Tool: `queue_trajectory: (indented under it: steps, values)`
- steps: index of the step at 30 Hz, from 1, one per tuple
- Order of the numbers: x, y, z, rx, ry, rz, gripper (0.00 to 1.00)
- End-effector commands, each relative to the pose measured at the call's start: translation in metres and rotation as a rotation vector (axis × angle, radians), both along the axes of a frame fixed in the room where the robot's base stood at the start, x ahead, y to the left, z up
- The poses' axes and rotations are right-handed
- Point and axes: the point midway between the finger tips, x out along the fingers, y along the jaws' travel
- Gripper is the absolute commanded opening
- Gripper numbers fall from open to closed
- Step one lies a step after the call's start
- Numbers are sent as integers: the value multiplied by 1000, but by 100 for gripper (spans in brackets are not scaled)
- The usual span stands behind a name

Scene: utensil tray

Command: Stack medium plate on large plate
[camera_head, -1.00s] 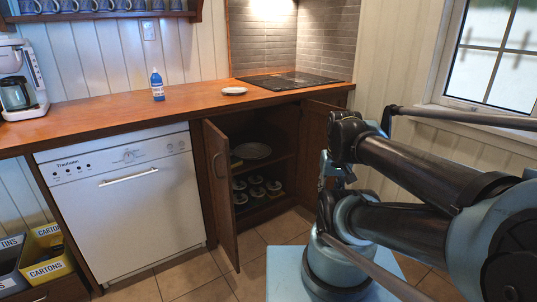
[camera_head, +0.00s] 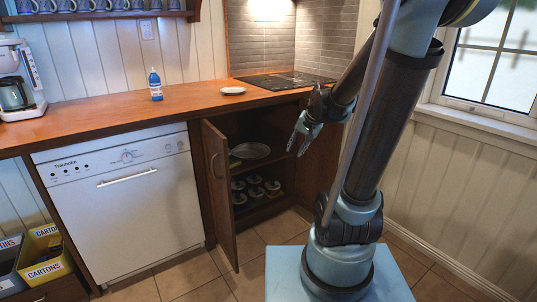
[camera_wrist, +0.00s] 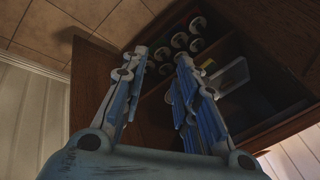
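A pale plate (camera_head: 233,90) lies on the wooden counter in front of the hob. A second, larger-looking plate (camera_head: 250,151) lies on the upper shelf inside the open cabinet below. The labels medium and large are not shown on either plate. My gripper (camera_head: 301,131) is in front of the cabinet's right side, apart from both plates. In the wrist view its two blue-padded fingers (camera_wrist: 160,68) stand apart with nothing between them. A pale flat shape (camera_wrist: 230,76) shows beyond the right finger, likely on the cabinet shelf; I cannot tell if it is the plate.
The cabinet's left door (camera_head: 221,190) stands open towards me and its right door (camera_head: 318,165) is also open. Several small round items (camera_head: 255,190) stand on the lower shelf. A blue bottle (camera_head: 155,84) stands on the counter (camera_head: 110,107), with clear room between it and the plate.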

Motion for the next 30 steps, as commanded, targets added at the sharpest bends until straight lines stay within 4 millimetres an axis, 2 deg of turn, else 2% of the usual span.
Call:
queue_trajectory:
  steps: [3, 14, 23, 30]
  values:
    - [33, 10, -2, 53, -11, -39, 28]
    - [125, 40, -22, 226, -34, -166, 28]
    - [196, 64, -54, 377, -40, -272, 28]
    - [246, 82, -89, 499, -38, -355, 28]
